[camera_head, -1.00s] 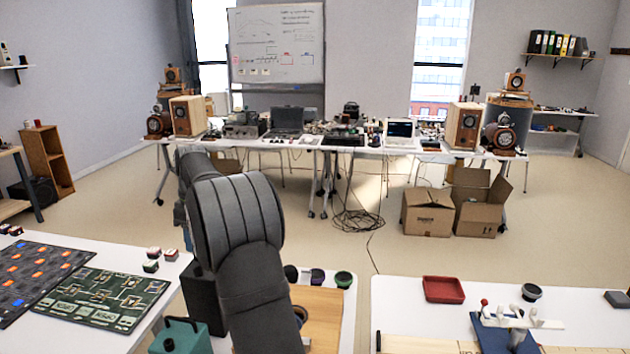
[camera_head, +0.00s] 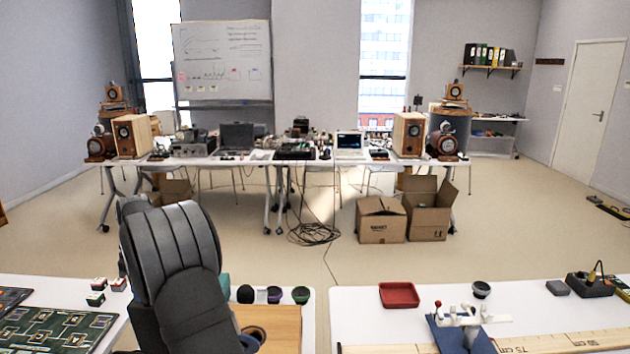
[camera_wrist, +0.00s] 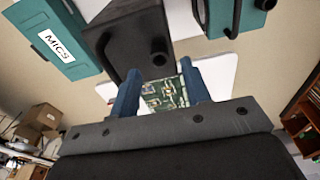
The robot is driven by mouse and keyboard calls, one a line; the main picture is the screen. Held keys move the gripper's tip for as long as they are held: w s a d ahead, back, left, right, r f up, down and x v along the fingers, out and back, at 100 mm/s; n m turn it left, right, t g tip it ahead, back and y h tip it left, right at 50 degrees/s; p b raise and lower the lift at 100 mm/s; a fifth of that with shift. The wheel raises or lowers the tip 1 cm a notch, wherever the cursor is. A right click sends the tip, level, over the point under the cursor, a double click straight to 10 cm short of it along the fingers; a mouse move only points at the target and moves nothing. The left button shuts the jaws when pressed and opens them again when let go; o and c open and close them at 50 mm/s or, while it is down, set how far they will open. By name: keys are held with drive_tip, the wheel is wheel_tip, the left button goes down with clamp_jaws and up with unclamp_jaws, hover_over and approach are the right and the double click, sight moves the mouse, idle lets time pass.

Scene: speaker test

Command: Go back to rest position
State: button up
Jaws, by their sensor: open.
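My gripper (camera_wrist: 158,74) shows in the wrist view with its two blue fingers apart. Nothing is held between them. A green patterned board (camera_wrist: 163,94) shows in the gap, beyond the fingers; it looks like the green mat (camera_head: 55,330) on the left table in the head view. In the head view only my dark grey arm shows at the lower left, and my gripper is hidden or out of frame.
The wrist view shows a teal MICS box (camera_wrist: 48,38), a dark box (camera_wrist: 128,40) and a teal case (camera_wrist: 240,14) beyond the fingers. In the head view, a red tray (camera_head: 399,295) is on the right table. Cardboard boxes (camera_head: 381,222) stand on the floor.

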drive_tip(key=shift+f, duration=0.45)
wheel_tip(320, 180, down, 2)
drive_tip(key=shift+f, duration=0.1)
wheel_tip(320, 180, up, 12)
drive_tip(key=d, duration=0.2)
drive_tip(key=f, duration=0.4)
drive_tip(key=a+f, duration=0.1)
drive_tip(key=f, duration=0.2)
drive_tip(key=a+f, duration=0.1)
drive_tip(key=f, duration=0.3)
drive_tip(key=shift+f, duration=0.35)
drive_tip(key=shift+r, duration=0.35)
wheel_tip(320, 180, up, 21)
drive_tip(key=shift+w+d+m, duration=0.35)
drive_tip(key=shift+w+d, duration=0.15)
drive_tip(key=shift+d, duration=0.3)
drive_tip(key=shift+w+d+m, duration=0.3)
drive_tip(key=shift+w+d, duration=0.15)
drive_tip(key=shift+d, duration=0.35)
drive_tip(key=shift+w+d+m, duration=0.35)
drive_tip(key=shift+w+d, duration=0.15)
drive_tip(key=shift+d, duration=0.3)
